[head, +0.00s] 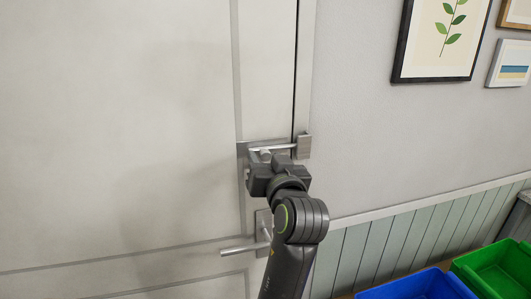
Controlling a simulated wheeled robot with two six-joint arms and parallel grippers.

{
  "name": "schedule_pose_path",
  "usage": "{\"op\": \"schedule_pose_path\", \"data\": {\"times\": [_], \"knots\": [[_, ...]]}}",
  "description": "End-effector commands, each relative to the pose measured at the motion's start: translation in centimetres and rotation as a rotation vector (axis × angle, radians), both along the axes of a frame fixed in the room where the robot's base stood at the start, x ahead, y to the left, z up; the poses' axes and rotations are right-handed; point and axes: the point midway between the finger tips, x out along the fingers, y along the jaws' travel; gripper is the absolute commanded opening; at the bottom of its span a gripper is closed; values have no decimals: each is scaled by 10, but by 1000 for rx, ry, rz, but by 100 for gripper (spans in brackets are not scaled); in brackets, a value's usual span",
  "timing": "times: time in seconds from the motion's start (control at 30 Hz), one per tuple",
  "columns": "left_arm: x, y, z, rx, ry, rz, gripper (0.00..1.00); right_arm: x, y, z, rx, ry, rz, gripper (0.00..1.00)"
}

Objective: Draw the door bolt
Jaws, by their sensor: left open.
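The door bolt (281,147) is a light metal bar mounted on the white door (130,120) near its right edge. It reaches across the gap to a metal keeper (304,146) on the frame. My left gripper (264,158) is open at the bolt, just below the bar. The gripper body hides part of the bolt's plate, and I cannot tell whether the fingers touch the bolt. My right gripper is not in view.
A lever handle (238,250) sticks out to the left below the bolt. A blue bin (420,287) and a green bin (497,272) stand at the lower right. Framed pictures (437,40) hang on the wall.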

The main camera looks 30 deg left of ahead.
Motion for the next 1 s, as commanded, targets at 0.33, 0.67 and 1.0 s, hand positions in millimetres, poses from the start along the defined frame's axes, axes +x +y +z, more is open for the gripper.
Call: {"op": "schedule_pose_path", "data": {"times": [0.33,0.67,1.0], "knots": [[-1,1,0,0,0,2,43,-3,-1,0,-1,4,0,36],[-1,1,0,0,0,2,7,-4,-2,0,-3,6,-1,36],[-1,1,0,1,1,2,0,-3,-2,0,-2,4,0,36]]}}
